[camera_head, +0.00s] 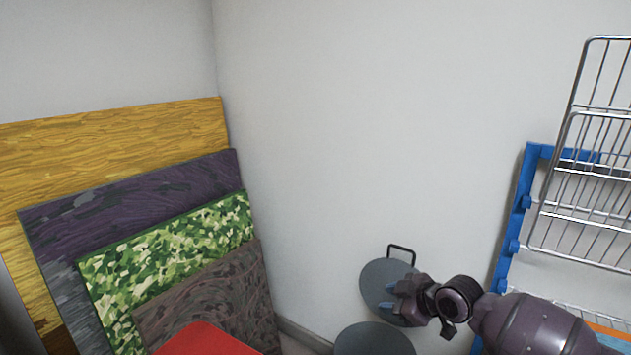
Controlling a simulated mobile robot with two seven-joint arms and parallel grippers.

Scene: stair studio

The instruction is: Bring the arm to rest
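My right gripper (388,296) shows at the lower right, with its dark purple arm coming in from the right edge. Its two blue fingertips point left and stand apart, with nothing seen between them. It is in front of a round grey disc (376,275) with a dark handle on top; I cannot tell whether they touch. My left gripper and arm are out of view.
Several patterned boards, including a green camouflage one (170,262), lean in the left corner. A blue frame (515,225) and wire racks (590,190) stand at right. Another grey disc (374,341) and a red surface (205,341) show at the bottom. Bare wall (370,130) fills the middle.

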